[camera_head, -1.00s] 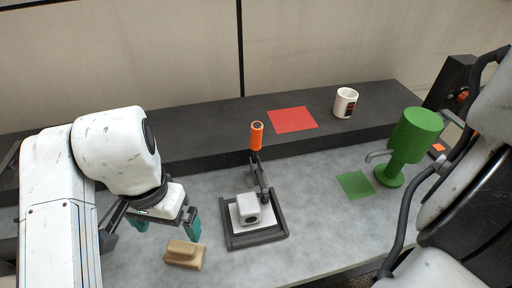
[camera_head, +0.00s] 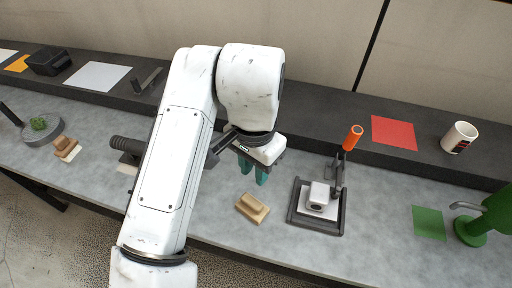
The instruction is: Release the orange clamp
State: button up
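The orange clamp handle (camera_head: 353,137) stands up at a tilt on a dark toggle lever at the back of a black clamp frame (camera_head: 316,229). A white block (camera_head: 318,195) sits in the frame, at the foot of the lever. My gripper (camera_head: 255,174), with teal fingers, hangs over the counter to the left of the clamp frame, apart from the handle. Its two fingers show spread with a gap between them, and nothing shows in the gap. The clamp's contact with the block is too small to tell.
A tan wooden block (camera_head: 252,208) lies just below my gripper. A red sheet (camera_head: 394,133) and a white mug (camera_head: 459,137) are on the raised dark shelf. A green sheet (camera_head: 428,222) and green dispenser (camera_head: 485,217) stand at the right. Counter around the frame is mostly clear.

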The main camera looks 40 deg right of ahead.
aim_at(356, 131)
jog(key=k, duration=0.95)
